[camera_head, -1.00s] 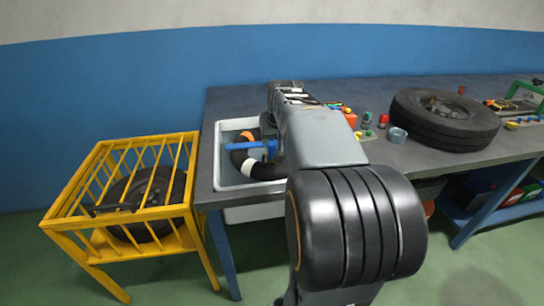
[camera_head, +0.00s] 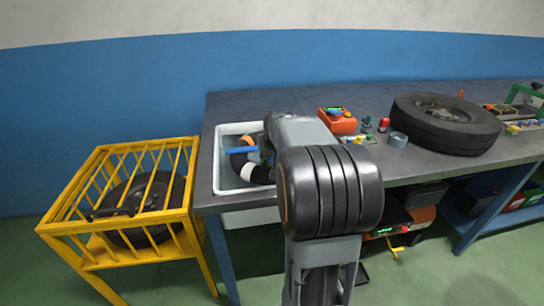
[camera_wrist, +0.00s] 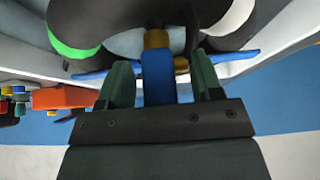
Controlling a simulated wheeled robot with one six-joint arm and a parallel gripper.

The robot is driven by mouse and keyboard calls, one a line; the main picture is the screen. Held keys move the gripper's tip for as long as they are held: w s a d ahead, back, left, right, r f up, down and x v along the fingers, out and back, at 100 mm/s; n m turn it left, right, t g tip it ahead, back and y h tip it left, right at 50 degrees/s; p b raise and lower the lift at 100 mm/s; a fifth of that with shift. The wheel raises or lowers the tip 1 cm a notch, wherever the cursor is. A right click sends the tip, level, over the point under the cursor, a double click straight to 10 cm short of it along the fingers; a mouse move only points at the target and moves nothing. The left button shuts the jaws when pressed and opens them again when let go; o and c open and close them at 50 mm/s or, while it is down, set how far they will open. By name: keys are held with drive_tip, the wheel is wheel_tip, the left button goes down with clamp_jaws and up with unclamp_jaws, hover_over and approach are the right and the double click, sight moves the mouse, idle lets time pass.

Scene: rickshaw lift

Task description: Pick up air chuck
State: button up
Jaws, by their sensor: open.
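A blue piece with brass fittings (camera_wrist: 158,75), which looks like the air chuck, is in the wrist view. It lies between the two green fingers of my gripper (camera_wrist: 161,80). The fingers are open on either side of it; small gaps show, and I cannot tell whether either touches. A blue bar (camera_head: 240,150) shows over the white basin in the head view, and blue arms (camera_wrist: 232,62) spread sideways in the wrist view. In the head view my arm hides the gripper's fingers and the blue-and-brass piece.
The white basin (camera_head: 226,187) holds a black tube (camera_head: 262,174) with coloured bands. An orange device (camera_head: 337,122), small coloured parts and a tyre (camera_head: 446,122) stand on the grey workbench (camera_head: 233,104). A yellow cage (camera_head: 80,232) with a wheel inside stands left of the bench.

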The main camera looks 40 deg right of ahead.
drive_tip(key=c, duration=1)
drive_tip(key=shift+r, duration=0.1)
drive_tip(key=shift+r, duration=0.6)
wheel_tip(320, 180, up, 2)
drive_tip(key=shift+s+r+p, duration=0.1)
drive_tip(key=shift+r+p, duration=0.15)
drive_tip(key=shift+p, duration=0.2)
drive_tip(key=shift+s+a+r+p, duration=0.1)
drive_tip(key=shift+s+a+r, duration=0.35)
drive_tip(key=shift+s+r, duration=1.45)
drive_tip(key=shift+s+a+r+p, duration=0.1)
drive_tip(key=shift+s+a+r, duration=0.3)
drive_tip(key=shift+s+r, duration=1.5)
drive_tip(key=shift+s+a+r+p, duration=0.1)
drive_tip(key=shift+s+a+r, duration=0.55)
drive_tip(key=shift+s, duration=2.35)
